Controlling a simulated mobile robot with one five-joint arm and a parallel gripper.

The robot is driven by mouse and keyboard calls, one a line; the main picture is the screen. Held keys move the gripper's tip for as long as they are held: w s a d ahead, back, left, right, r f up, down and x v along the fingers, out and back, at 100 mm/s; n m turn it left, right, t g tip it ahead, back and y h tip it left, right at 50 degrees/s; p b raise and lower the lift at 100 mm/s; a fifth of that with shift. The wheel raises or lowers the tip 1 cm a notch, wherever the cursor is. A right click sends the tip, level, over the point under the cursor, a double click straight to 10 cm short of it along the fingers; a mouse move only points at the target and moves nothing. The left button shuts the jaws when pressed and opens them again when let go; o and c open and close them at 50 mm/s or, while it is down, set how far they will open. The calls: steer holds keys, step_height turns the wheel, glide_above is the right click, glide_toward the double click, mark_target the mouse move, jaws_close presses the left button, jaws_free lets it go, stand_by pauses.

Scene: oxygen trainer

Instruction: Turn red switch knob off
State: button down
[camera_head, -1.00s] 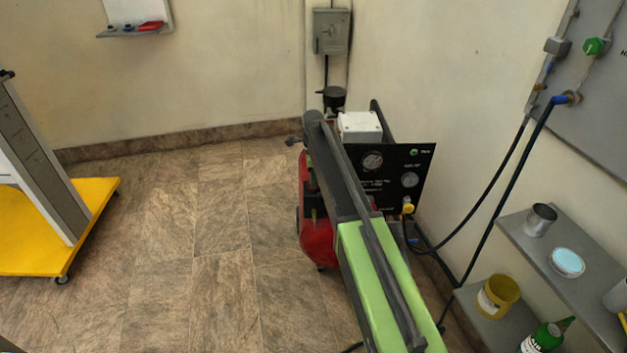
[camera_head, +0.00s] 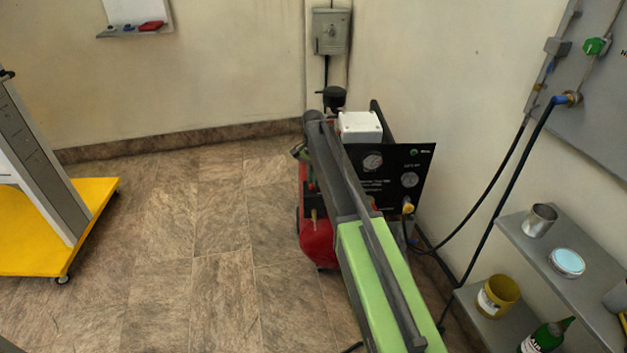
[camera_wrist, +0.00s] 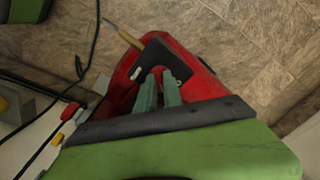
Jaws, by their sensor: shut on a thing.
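My gripper (camera_wrist: 159,76) shows in the wrist view as two grey-green fingers reaching to a black housing (camera_wrist: 173,57) on the red compressor (camera_wrist: 203,82). The fingers are close together and shut on a small red piece, which I take to be the red switch knob (camera_wrist: 159,71); the fingers hide most of it. Its turned position cannot be read. In the head view the compressor's red tank (camera_head: 317,243) stands behind my arm, which covers much of it. The knob cannot be made out there.
A black gauge panel (camera_head: 408,172) and a white box (camera_head: 360,126) are beside my arm. A grey switch box (camera_head: 331,32) hangs on the wall. Shelves (camera_head: 590,275) with containers stand at right, a yellow wheeled base (camera_head: 35,255) at left. Floor between is open.

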steer(key=n, duration=0.3)
steer(key=shift+n, duration=2.2)
steer(key=c, duration=1.5)
jaws_free()
steer(key=shift+r, duration=0.1)
step_height(320, 180, up, 17)
steer(key=p, duration=1.7)
steer(key=shift+r, duration=0.1)
